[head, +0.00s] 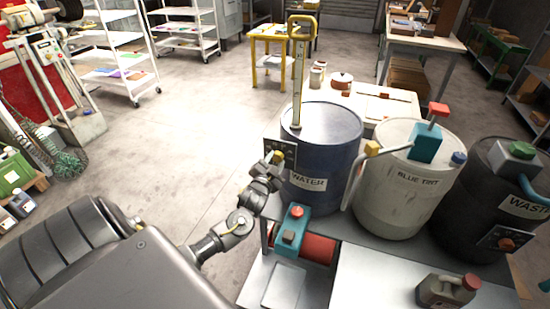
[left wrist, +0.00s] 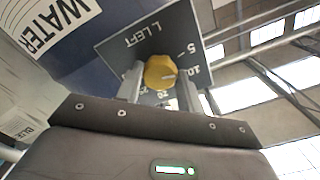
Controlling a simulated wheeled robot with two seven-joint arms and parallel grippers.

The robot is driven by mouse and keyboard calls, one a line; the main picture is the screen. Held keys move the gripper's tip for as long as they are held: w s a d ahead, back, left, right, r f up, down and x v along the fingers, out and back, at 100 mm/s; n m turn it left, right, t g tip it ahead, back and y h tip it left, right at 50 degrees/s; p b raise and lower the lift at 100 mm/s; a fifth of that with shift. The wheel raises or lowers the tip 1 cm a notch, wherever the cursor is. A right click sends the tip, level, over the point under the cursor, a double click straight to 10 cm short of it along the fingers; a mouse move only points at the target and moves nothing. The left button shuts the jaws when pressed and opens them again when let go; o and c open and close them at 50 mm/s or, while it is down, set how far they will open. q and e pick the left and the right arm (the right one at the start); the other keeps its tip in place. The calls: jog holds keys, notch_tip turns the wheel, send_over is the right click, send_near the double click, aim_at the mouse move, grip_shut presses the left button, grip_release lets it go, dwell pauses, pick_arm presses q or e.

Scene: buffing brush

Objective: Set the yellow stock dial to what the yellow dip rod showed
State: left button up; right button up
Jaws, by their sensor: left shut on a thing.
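The yellow stock dial (left wrist: 160,73) is a round knob on a dark plate (left wrist: 188,30) fixed to the blue WATER drum (head: 335,140). The plate reads "L LEFT" with a 5 and a 10; other marks are partly hidden. A pale line on the knob points right, toward the 10 side; its exact reading is unclear. My left gripper (left wrist: 165,92) is shut on the knob, one finger on each side. In the head view the left gripper (head: 274,162) reaches the plate. The yellow dip rod (head: 299,70) stands upright at the drum's top; its scale is too small to read. My right gripper is out of view.
A pale BLUE TINT drum (head: 395,200) and a dark WASTE drum (head: 490,180) stand to the right. A teal and red device (head: 291,232) sits below the gripper, close to my arm. A grey can (head: 447,291) stands front right.

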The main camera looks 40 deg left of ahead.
pick_arm(q)
jog(key=shift+r+m+p, duration=0.1)
jog(key=shift+m+p, duration=0.35)
jog(key=shift+m, duration=0.35)
jog(key=shift+m+p, duration=0.5)
jog(key=shift+m, duration=0.4)
jog(key=o, duration=1)
